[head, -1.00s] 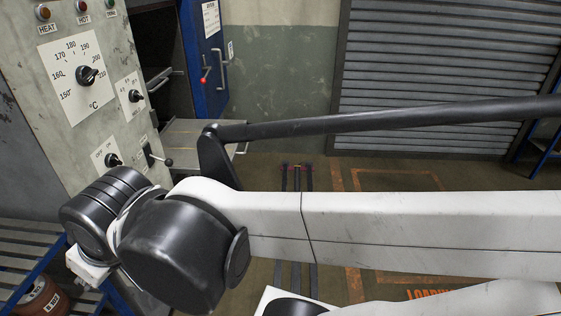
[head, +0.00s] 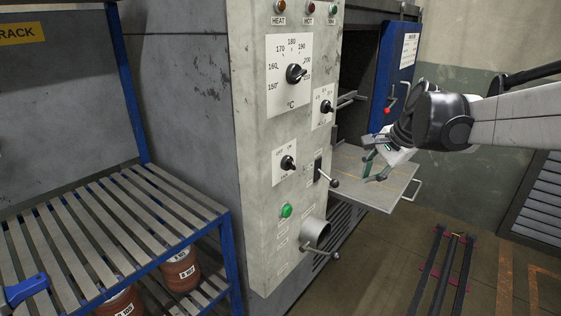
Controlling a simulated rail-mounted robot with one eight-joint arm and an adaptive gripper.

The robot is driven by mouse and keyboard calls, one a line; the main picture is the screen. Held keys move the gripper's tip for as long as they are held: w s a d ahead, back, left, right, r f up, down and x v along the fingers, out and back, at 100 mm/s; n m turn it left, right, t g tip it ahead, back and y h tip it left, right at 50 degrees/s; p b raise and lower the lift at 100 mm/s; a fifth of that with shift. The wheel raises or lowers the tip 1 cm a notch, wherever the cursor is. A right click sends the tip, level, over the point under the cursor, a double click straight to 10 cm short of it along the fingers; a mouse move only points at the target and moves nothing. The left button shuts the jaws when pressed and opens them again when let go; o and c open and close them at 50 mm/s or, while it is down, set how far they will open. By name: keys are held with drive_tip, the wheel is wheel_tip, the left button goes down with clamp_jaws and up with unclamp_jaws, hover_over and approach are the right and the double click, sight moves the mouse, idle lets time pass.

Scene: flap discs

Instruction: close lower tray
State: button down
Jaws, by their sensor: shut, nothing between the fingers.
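The lower tray (head: 350,172) is a flat grey plate sticking out of the oven opening, with a bar handle (head: 411,190) at its outer edge. My gripper (head: 370,170) is shut and empty. In the picture it overlaps the tray's top surface, inward of the handle. I cannot tell whether it touches the tray. Part of the tray is hidden behind my gripper, and its inner end is hidden by the control panel.
The oven's blue door (head: 402,60) stands open behind my arm. An upper tray's handle (head: 350,98) shows inside. The control panel (head: 262,215) has knobs and levers projecting beside the lower tray. A slatted rack (head: 110,225) stands at left.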

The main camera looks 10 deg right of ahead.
drive_tip(key=w+d+f+m+y+b, duration=0.15)
drive_tip(key=w+d+f+m, duration=0.3)
drive_tip(key=d, duration=0.45)
drive_tip(key=w+d+f+m+y+b, duration=0.1)
drive_tip(key=w+d+f+m+b, duration=0.25)
drive_tip(key=d+f, duration=0.45)
drive_tip(key=d+f+m+t+y+b, duration=0.1)
drive_tip(key=d+f+m, duration=0.3)
drive_tip(key=d, duration=0.5)
drive_tip(key=d+f+m+t+b, duration=0.1)
drive_tip(key=d+f+m+b, duration=0.1)
drive_tip(key=d+f, duration=0.6)
drive_tip(key=w+a+f+b, duration=0.2)
drive_tip(key=w+a+f, duration=0.3)
drive_tip(key=w, duration=0.3)
drive_tip(key=shift+w+a+f, duration=0.25)
drive_tip(key=shift+w+a, duration=0.1)
drive_tip(key=shift+a, duration=0.4)
drive_tip(key=shift+w, duration=0.1)
